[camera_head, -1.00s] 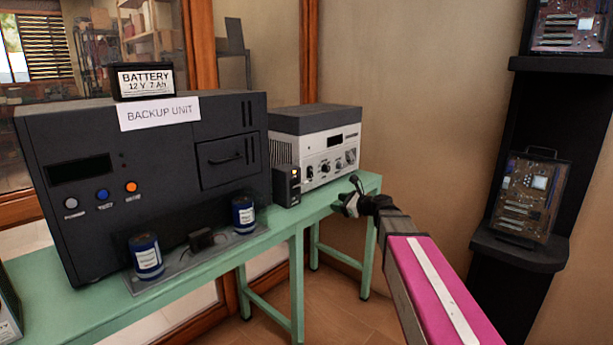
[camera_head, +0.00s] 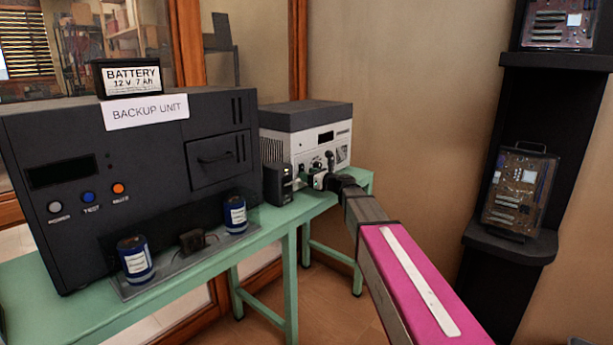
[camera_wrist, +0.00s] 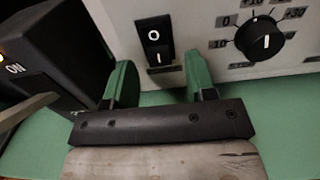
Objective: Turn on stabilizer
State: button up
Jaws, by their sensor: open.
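A white and grey unit with a dark top (camera_head: 305,117) stands at the far end of the green table; no name is readable on it. In the wrist view, its front panel (camera_wrist: 200,20) has a black rocker switch (camera_wrist: 154,40) marked O above and I below, with a black dial (camera_wrist: 262,42) to the right. My gripper (camera_wrist: 160,80) is open and empty, its green fingers either side of the switch's lower end. I cannot tell if they touch the panel. In the head view, my gripper (camera_head: 312,178) covers part of the panel.
A small black box (camera_wrist: 55,45) with an ON label and orange light stands close left of my gripper. The large dark backup unit (camera_head: 215,125) fills the left of the green table (camera_head: 262,243). A black shelf (camera_head: 510,247) stands at the right.

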jog(key=shift+w+a, duration=0.35)
jog(key=shift+a, duration=0.1)
jog(key=c, duration=0.9)
jog(key=shift+a+f+t+y, duration=0.1)
jog(key=shift+f+t+y, duration=0.05)
jog(key=shift+t+y, duration=0.3)
jog(key=o, duration=0.9)
